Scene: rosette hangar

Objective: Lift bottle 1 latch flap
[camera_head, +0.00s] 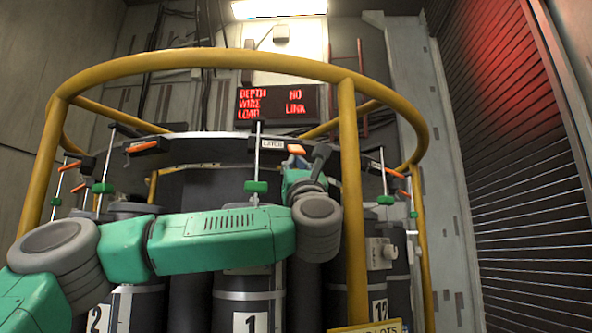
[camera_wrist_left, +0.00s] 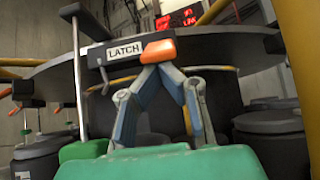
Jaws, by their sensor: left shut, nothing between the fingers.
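Bottle 1 (camera_head: 250,300) is a dark cylinder with a white "1" plate, standing low in the middle of the head view, its upper part hidden behind my green left arm. Above it, on the ring's edge, is a black latch flap (camera_head: 272,145) marked LATCH with an orange tip. The flap also shows in the left wrist view (camera_wrist_left: 123,52), lying roughly level. My left gripper (camera_head: 318,158) is beside the orange end; in the left wrist view its fingertips (camera_wrist_left: 162,70) meet just under the orange tip. I cannot tell whether they touch it. My right gripper is not in view.
A yellow guard rail (camera_head: 350,200) circles the bottle rack, with a post just right of my left gripper. Other orange-tipped latches (camera_head: 146,146) sit around the ring. Bottle 12 (camera_head: 379,290) stands to the right. A red-lettered display (camera_head: 278,103) hangs behind.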

